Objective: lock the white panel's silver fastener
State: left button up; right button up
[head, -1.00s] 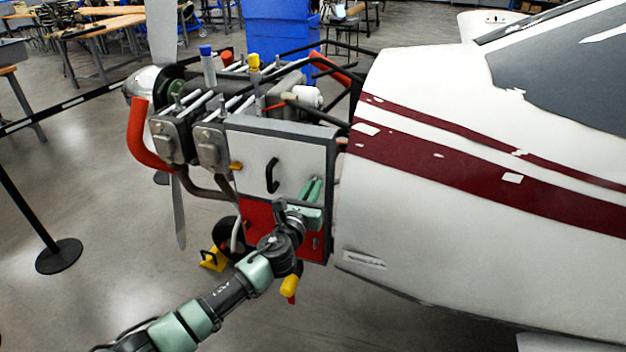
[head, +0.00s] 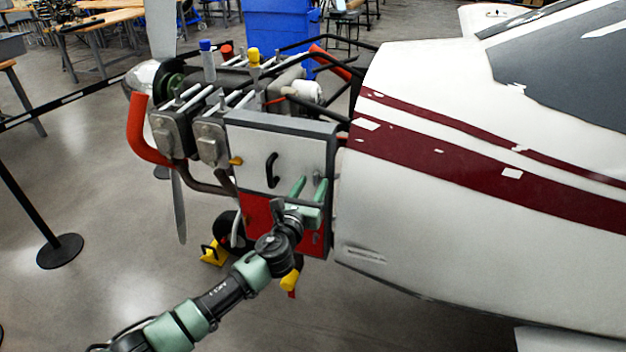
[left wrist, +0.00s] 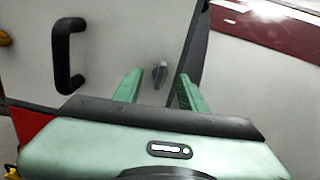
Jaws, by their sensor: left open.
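The white panel (head: 250,155) is on the side of the engine, with a black handle (head: 271,170) at its middle. The silver fastener (left wrist: 159,74) is a small knob near the panel's right edge; in the head view it shows (head: 317,178) between my fingers. My left gripper (head: 309,187) is open in front of the panel's lower right. In the left wrist view its two green fingers (left wrist: 158,88) stand apart on either side of the fastener, with a gap on both sides. I cannot tell how near the fingertips are to the panel. My right gripper is not in view.
A red panel (head: 258,213) lies below the white one. The white fuselage (head: 420,200) with dark red stripes is close on the right. A propeller (head: 178,210) and a barrier post (head: 60,250) are at the left.

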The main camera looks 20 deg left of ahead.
pick_arm(q)
jog(key=s, duration=0.3)
jog(key=shift+s+a+p, duration=0.1)
jog(key=shift+s+p, duration=0.25)
jog(key=shift+s, duration=0.05)
jog(key=s+a+f+n+g+b, duration=0.25)
jog(key=s+f+n, duration=0.4)
jog(key=f, duration=0.95)
jog(key=s+a+f+n+g+y+b, duration=0.1)
jog(key=s+a+f+n+g+b, duration=0.35)
jog(key=f, duration=1.15)
jog(key=s+d+f+n+g+b, duration=0.1)
jog(key=s+f+n+g+b, duration=0.15)
jog(key=s+f+n, duration=1.05)
jog(key=s+f+n+g+b, duration=0.1)
jog(key=s+f+n+g, duration=0.1)
jog(key=s+f, duration=0.6)
jog(key=s+d+f+n+g+b, duration=0.1)
jog(key=s+f+n+g+b, duration=0.1)
jog(key=s+f, duration=0.7)
jog(key=s+d+f+n+g+b, duration=0.1)
jog(key=s+f+n, duration=0.4)
jog(key=s, duration=1.3)
notch_tip(320, 180, down, 4)
jog(key=shift+d+g+b, duration=0.25)
jog(key=shift+g+b, duration=0.25)
jog(key=shift+g, duration=0.75)
